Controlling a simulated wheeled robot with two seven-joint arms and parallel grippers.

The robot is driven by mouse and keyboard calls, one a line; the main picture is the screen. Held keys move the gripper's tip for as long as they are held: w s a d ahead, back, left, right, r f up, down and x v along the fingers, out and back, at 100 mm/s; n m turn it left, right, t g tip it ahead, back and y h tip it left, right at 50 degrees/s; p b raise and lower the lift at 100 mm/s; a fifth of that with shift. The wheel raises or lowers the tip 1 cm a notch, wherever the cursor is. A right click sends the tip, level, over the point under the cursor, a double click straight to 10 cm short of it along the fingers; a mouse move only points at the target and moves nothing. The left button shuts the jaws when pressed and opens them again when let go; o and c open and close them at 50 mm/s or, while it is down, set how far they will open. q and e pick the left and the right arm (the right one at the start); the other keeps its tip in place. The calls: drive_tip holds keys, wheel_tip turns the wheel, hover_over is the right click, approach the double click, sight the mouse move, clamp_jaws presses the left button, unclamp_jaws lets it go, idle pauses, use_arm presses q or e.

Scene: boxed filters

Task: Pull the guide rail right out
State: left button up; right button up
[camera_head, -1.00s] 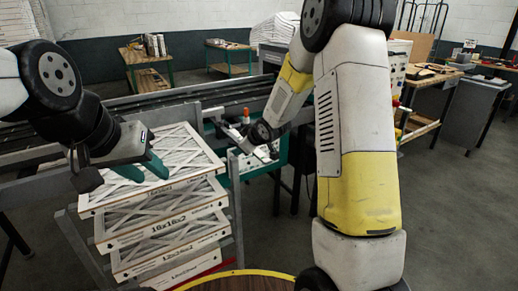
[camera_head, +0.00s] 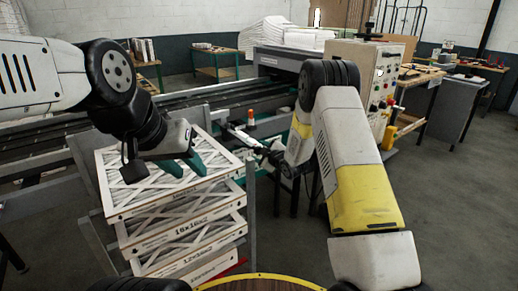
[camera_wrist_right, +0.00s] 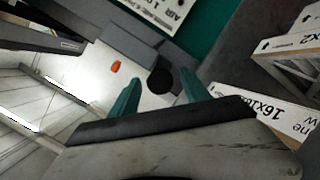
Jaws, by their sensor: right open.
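My right gripper (camera_wrist_right: 160,96) is open, its two teal fingers apart and empty in the right wrist view. A round black knob (camera_wrist_right: 160,81) on a pale grey plate (camera_wrist_right: 135,85) shows between and just beyond the fingertips; I cannot tell whether they touch it. A small orange piece (camera_wrist_right: 115,66) is on the plate to the left. I cannot tell for certain which part is the guide rail. In the head view, my right wrist reaches to the frame right of the stack, and its fingertips are hard to make out. My left gripper (camera_head: 184,167) is open above the top filter.
Boxed filters (camera_head: 180,222) stand stacked in a grey metal rack (camera_head: 251,215) below my left gripper. The conveyor (camera_head: 200,92) runs behind. A control box (camera_head: 362,70) stands behind my right arm.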

drive_tip(key=shift+w+a+f, duration=0.15)
drive_tip(key=shift+w+a, duration=0.15)
drive_tip(key=shift+w, duration=0.15)
drive_tip(key=shift+c, duration=0.2)
clamp_jaws()
drive_tip(key=shift+f, duration=0.1)
idle(0.9)
